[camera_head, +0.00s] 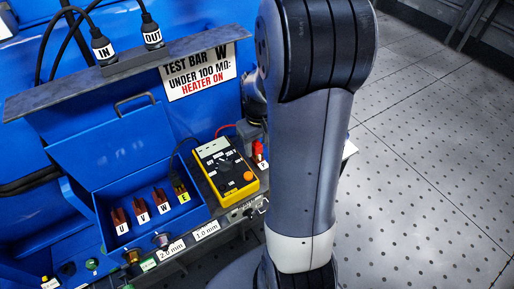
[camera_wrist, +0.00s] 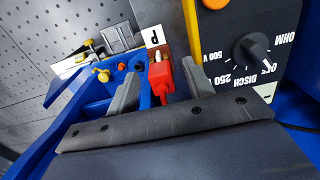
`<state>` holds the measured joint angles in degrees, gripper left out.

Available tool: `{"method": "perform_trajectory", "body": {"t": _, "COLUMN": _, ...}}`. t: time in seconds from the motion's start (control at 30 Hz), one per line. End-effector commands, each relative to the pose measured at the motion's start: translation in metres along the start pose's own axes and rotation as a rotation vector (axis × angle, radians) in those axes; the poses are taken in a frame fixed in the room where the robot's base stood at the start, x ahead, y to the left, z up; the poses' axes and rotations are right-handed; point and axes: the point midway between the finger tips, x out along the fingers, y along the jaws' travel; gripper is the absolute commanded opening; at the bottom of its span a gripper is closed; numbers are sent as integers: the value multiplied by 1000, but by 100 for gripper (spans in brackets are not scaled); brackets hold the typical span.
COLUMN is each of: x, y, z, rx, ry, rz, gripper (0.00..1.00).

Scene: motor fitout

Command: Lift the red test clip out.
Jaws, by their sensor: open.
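The red test clip (camera_head: 258,150) stands at the post marked P, just right of the yellow meter, in the head view. In the wrist view the red clip (camera_wrist: 164,76) sits beside the white P label. My gripper (camera_wrist: 159,72) is open, with one grey finger on each side of the clip. I cannot tell whether either finger touches it. In the head view my arm hides most of the gripper. A red lead shows near the clip's upper left in the head view.
The yellow meter (camera_head: 226,168) stands close beside the clip. A blue box (camera_head: 107,205) with clips marked U, V, W and E is further left. The test bar sign (camera_head: 198,76) hangs behind. Open perforated floor (camera_head: 430,170) lies to the right.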

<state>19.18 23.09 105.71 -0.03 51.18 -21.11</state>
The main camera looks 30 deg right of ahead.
Motion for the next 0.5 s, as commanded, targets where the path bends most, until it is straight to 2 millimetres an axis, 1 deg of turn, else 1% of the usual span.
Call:
{"method": "perform_trajectory", "body": {"t": 0.03, "x": 8, "y": 0, "z": 2, "rx": 1, "ry": -5, "rz": -2, "gripper": 49}}
{"method": "perform_trajectory", "body": {"t": 0.1, "x": 18, "y": 0, "z": 1, "rx": 0, "ry": -4, "rz": -2, "gripper": 49}}
{"method": "perform_trajectory", "body": {"t": 0.2, "x": 26, "y": 0, "z": 1, "rx": 0, "ry": -2, "rz": -1, "gripper": 49}}
{"method": "perform_trajectory", "body": {"t": 0.47, "x": 28, "y": 0, "z": 1, "rx": 0, "ry": 0, "rz": 0, "gripper": 49}}
{"method": "perform_trajectory", "body": {"t": 0.5, "x": 28, "y": 0, "z": 1, "rx": 0, "ry": 0, "rz": 0, "gripper": 46}}
